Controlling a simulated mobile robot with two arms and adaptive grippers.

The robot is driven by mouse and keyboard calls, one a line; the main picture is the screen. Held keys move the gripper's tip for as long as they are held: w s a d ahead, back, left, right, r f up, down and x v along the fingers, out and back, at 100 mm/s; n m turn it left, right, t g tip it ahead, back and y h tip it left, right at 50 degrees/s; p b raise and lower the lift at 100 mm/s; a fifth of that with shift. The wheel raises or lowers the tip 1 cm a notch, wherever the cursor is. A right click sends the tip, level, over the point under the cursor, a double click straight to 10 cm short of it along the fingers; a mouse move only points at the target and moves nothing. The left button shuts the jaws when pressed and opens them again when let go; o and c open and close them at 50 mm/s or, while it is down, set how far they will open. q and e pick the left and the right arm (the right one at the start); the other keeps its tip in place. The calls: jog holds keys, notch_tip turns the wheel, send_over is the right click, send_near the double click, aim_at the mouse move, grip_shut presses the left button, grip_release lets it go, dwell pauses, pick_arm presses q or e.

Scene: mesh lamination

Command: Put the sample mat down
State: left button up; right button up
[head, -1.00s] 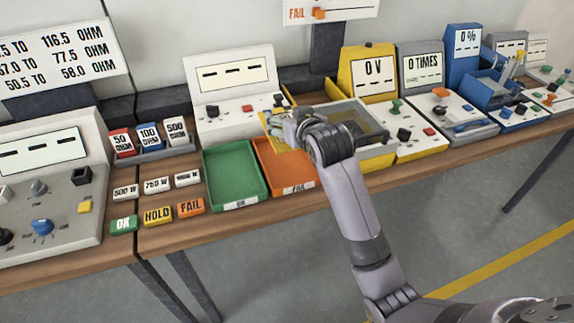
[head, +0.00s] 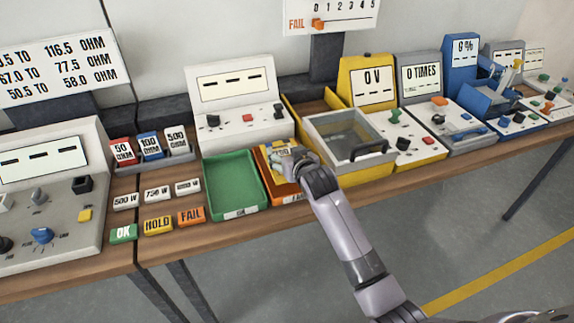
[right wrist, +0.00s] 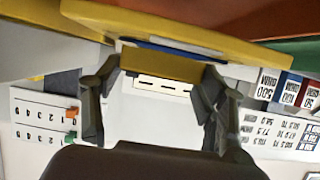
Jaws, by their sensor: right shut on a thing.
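My right gripper (head: 292,163) is shut on the yellow sample mat (head: 279,168), over the orange FAIL tray (head: 299,197). The mat carries a pale label. In the head view it lies within the tray's outline; I cannot tell whether it touches the tray floor. In the right wrist view, a yellow part of the mat (right wrist: 160,64) is between the fingers of the gripper (right wrist: 160,88). The green OK tray (head: 235,183) stands empty just left of the FAIL tray. My left gripper is not in view.
A white meter (head: 240,120) is behind the trays. Several label blocks, including a FAIL block (head: 191,216), lie left of them. The table's front edge is close.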

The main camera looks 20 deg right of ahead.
jog(key=shift+f, duration=2.25)
jog(key=shift+f, duration=0.15)
jog(key=o, duration=1.2)
jog(key=shift+o, duration=0.2)
jog(key=shift+r, duration=0.2)
jog(key=v, duration=1.2)
jog(key=shift+f, duration=0.1)
